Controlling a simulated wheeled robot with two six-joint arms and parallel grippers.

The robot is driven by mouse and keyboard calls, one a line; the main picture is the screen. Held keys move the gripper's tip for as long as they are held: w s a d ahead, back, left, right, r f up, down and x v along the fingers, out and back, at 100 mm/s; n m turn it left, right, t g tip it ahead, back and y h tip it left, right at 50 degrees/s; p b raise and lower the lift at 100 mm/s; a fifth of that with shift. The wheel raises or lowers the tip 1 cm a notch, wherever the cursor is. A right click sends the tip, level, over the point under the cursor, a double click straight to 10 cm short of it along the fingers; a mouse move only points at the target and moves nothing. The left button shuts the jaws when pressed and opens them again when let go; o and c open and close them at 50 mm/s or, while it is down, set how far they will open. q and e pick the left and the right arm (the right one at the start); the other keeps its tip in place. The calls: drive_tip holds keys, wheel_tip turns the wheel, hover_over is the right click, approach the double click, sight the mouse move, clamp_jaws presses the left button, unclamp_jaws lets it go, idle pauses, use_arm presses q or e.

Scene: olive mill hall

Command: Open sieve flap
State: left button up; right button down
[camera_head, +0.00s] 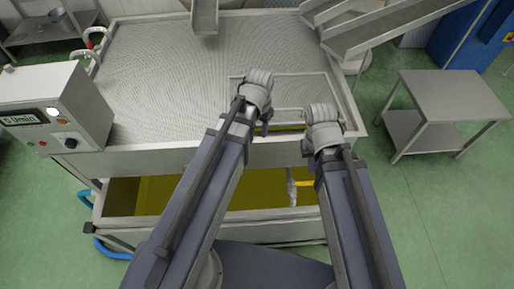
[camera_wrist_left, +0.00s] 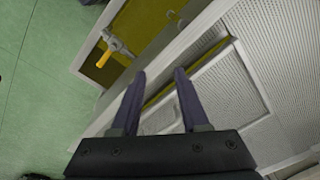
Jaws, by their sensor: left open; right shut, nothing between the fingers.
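The sieve flap (camera_head: 300,90) is a framed perforated panel at the front right of the sieve top. It also shows in the left wrist view (camera_wrist_left: 210,92). A narrow yellow slit runs along its front edge; I cannot tell how far the flap is raised. My left gripper (camera_head: 265,126) is over the flap's front edge, its fingers mostly hidden by the wrist. In the left wrist view the left gripper (camera_wrist_left: 160,82) is open, with nothing held between its fingers. My right gripper (camera_head: 309,148) is shut and empty by the front rim, largely hidden by its wrist.
A tank of yellow liquid (camera_head: 160,190) lies below the sieve, with a yellow-handled valve (camera_head: 304,183). A control box (camera_head: 60,108) stands at left. A steel side table (camera_head: 452,95) stands at right. Metal chutes (camera_head: 375,28) reach over the back.

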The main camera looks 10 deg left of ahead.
use_arm(q)
drive_tip(key=s+f+n+b, duration=0.2)
drive_tip(key=s+f+b, duration=0.1)
drive_tip(key=s+f, duration=0.1)
drive_tip(key=shift+d+f+b, duration=0.25)
drive_tip(key=shift+f+b, duration=0.05)
drive_tip(key=shift+f, duration=0.05)
use_arm(e)
wheel_tip(320, 180, down, 5)
drive_tip(key=shift+r, duration=0.2)
use_arm(q)
drive_tip(key=shift+r, duration=0.1)
use_arm(e)
drive_tip(key=shift+r, duration=0.1)
